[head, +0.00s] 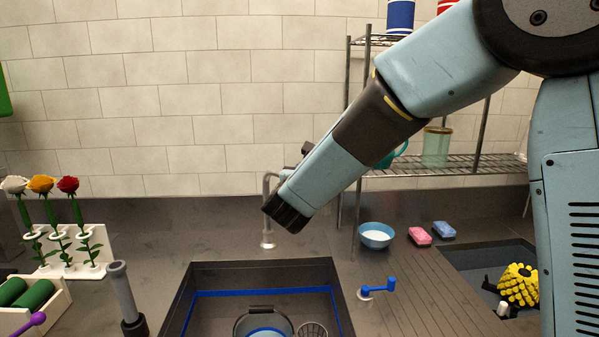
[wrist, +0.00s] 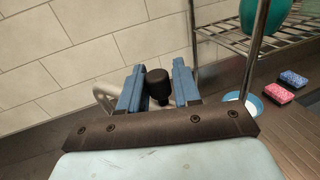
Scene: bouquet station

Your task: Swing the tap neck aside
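The grey tap neck (head: 267,205) rises from the counter behind the sink and curves over at the top. The end of my arm hides its right side in the head view. In the wrist view, part of the curved grey neck (wrist: 105,92) shows behind my left finger. My gripper (wrist: 158,78) has its two blue fingers apart, with a dark, round-topped piece (wrist: 157,82) between them, probably the spout end. Narrow gaps seem to show on both sides of it; contact is unclear. The fingertips are hidden in the head view.
The sink (head: 262,272) holds a bowl and a small basket. A blue lever (head: 377,288) stands right of it. A blue bowl (head: 375,236) and sponges sit by the wire rack (head: 450,165). A flower holder (head: 70,262) and grey upright cylinder (head: 122,290) stand left.

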